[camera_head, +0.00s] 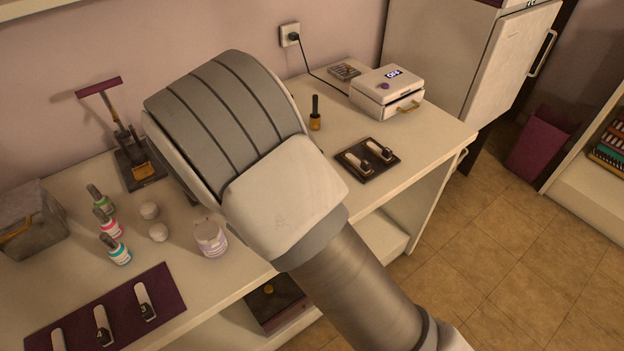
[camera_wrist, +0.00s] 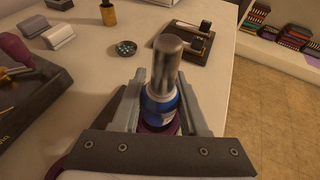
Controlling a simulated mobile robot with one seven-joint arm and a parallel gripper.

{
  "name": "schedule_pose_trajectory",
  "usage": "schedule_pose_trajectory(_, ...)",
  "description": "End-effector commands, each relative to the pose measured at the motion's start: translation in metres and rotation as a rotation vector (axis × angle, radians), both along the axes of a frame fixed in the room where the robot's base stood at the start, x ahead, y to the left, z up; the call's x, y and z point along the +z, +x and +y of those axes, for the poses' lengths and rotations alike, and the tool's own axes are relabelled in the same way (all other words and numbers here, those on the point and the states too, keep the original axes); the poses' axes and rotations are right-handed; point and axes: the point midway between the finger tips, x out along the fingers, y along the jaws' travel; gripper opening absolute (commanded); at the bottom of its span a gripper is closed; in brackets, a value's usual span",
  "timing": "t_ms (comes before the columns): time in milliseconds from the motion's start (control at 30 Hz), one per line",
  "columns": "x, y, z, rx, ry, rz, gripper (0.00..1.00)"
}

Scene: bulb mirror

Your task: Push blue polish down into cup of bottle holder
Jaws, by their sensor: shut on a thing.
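The blue polish (camera_wrist: 158,110) is a blue bottle with a tall silver cap (camera_wrist: 167,65), seen in the wrist view. It stands roughly upright between the fingers of my gripper (camera_wrist: 165,103), which is shut on it. Purple parts of the bottle holder (camera_wrist: 172,128) show around the bottle's lower part, partly covered by the fingers and the bottle. How deep the bottle sits in the cup cannot be told. In the head view my arm hides the gripper, the blue polish and the holder.
A dark tray with nail tips (camera_head: 367,159), an amber bottle (camera_head: 315,114) and a white lamp box (camera_head: 387,92) stand at the right. A small beaded dish (camera_wrist: 126,48) lies beyond the bottle. Several polish bottles (camera_head: 109,224) and a jar (camera_head: 210,238) stand at the left.

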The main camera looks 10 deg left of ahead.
Motion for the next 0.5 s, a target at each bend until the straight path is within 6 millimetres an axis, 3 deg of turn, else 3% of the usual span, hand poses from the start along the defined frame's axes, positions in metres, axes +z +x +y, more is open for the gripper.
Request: schedule_pose_trajectory(500,-0.0074,0.0,0.0,0.0,0.0,0.0,0.0)
